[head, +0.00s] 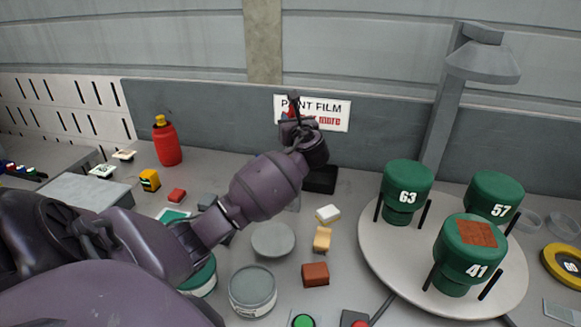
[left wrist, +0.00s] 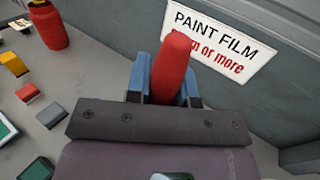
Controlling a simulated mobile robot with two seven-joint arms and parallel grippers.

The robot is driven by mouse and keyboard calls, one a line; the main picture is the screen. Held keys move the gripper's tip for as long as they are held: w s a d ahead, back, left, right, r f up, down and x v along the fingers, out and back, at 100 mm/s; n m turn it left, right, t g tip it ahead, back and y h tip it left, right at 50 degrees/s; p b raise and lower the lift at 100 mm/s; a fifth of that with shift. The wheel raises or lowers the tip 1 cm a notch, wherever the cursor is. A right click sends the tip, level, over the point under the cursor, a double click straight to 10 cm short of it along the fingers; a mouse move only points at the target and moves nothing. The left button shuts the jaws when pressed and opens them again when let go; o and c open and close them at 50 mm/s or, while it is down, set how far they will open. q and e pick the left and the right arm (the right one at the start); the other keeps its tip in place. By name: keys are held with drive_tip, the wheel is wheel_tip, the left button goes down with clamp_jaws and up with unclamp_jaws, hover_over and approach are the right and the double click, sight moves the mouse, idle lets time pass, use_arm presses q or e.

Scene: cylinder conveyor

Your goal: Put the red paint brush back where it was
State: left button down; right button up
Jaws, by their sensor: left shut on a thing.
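My left gripper (head: 293,108) is raised in front of the grey back panel, near the paint film sign. It is shut on the red paint brush (left wrist: 172,68), whose thick red end stands up between the two blue-grey fingers in the left wrist view. In the head view only a small bit of red shows at the fingers, and the rest of the brush is hidden. A black box-like holder (head: 320,181) stands on the table just below the gripper, against the panel, and its inside cannot be seen. My right gripper is not in view.
A red bottle (head: 167,143) stands at the back left. A white turntable (head: 377,243) carries green cylinders marked 63, 57 and 41. A round grey can (head: 252,290), a red-brown block (head: 315,273) and other small blocks lie in front. The sign (head: 335,113) is close behind the gripper.

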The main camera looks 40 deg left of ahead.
use_arm(q)
wheel_tip(320, 180, down, 13)
drive_tip(key=shift+f+b, duration=0.1)
drive_tip(key=shift+b, duration=0.75)
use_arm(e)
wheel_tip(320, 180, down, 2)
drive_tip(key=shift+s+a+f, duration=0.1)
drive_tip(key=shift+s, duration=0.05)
